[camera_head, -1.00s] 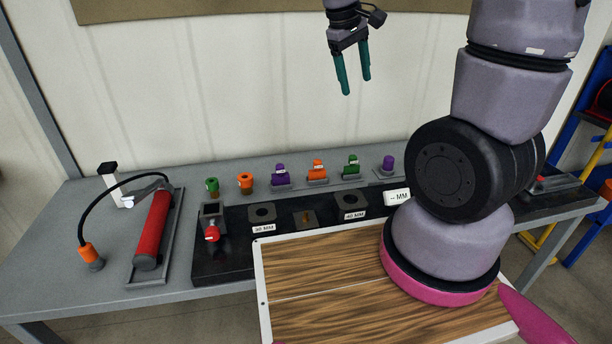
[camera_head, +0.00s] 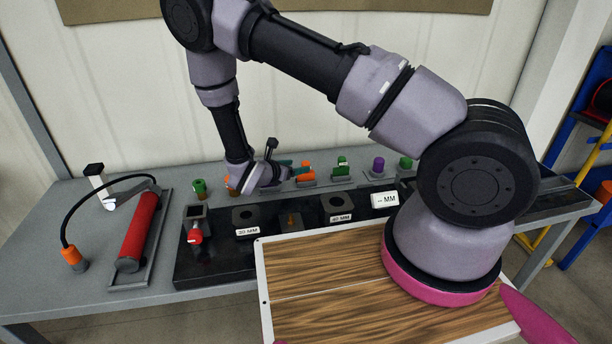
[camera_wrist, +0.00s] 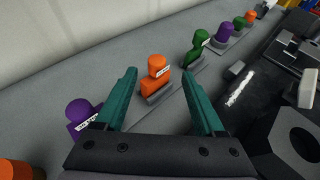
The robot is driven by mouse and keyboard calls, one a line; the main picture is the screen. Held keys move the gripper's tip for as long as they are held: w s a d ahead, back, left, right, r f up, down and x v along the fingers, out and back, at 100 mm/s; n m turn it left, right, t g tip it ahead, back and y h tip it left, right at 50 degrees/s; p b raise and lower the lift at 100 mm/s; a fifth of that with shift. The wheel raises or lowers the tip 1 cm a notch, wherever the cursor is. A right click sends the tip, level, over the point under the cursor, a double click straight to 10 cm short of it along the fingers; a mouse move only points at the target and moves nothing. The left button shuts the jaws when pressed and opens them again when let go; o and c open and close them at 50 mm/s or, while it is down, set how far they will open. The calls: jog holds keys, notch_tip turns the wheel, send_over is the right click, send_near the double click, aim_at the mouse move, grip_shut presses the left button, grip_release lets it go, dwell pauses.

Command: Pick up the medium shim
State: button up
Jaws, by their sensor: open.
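Several coloured shims with small labels stand in a row on the grey bench; I cannot read for certain which is the medium one. An orange labelled shim (camera_head: 305,174) stands upright on a grey holder. In the wrist view this orange shim (camera_wrist: 157,75) appears between and beyond my open teal fingers. A purple labelled shim (camera_wrist: 82,115) is at the left finger, and a green labelled shim (camera_wrist: 197,48) is past the right finger. My gripper (camera_head: 292,167) is open and empty, low over the row. In the head view my wrist hides the purple labelled shim.
A black tray (camera_head: 205,270) with square blocks and a "-- MM" display (camera_head: 384,200) lies in front of the row. A red cylinder (camera_head: 138,232) with a hose is at the left. A wooden-topped panel (camera_head: 320,300) is nearest me. The wall is close behind.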

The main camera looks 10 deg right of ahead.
jog(key=shift+w+f, duration=0.15)
jog(key=shift+f, duration=0.15)
jog(key=x, duration=1)
jog(key=shift+w, duration=0.3)
grip_shut()
